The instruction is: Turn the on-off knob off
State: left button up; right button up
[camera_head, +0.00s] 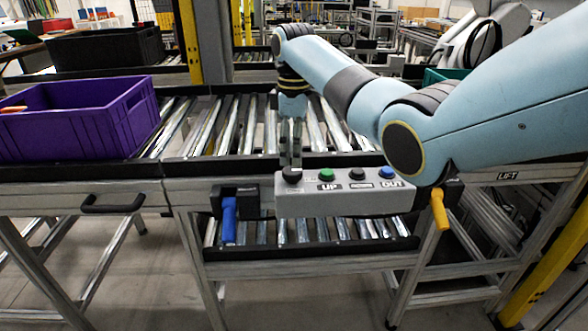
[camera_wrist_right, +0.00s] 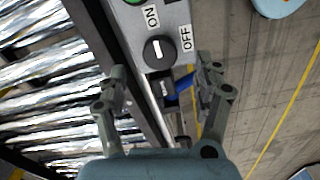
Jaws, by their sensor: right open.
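The on-off knob (camera_wrist_right: 158,52) is a round black dial with a white mark on the grey control box (camera_head: 345,198). In the right wrist view the ON label (camera_wrist_right: 152,16) is above it and the OFF label (camera_wrist_right: 186,38) to its right. The white mark runs roughly up and down, nearer the ON label. In the head view the knob (camera_head: 292,175) is at the box's left end. My right gripper (camera_wrist_right: 162,84) is open and empty, its fingers apart near the knob. In the head view my right gripper (camera_head: 291,150) points down just above the knob. My left gripper is out of view.
Green (camera_head: 326,174), black (camera_head: 357,173) and blue (camera_head: 387,172) buttons line the box right of the knob. A blue handle (camera_head: 229,220) hangs left of it, a yellow handle (camera_head: 439,209) right. A purple crate (camera_head: 70,120) stands on the roller conveyor (camera_head: 225,130) at left.

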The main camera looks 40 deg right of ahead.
aim_at(294, 170)
notch_tip(294, 170, down, 6)
dwell(0.4)
jog(key=c, duration=1.2)
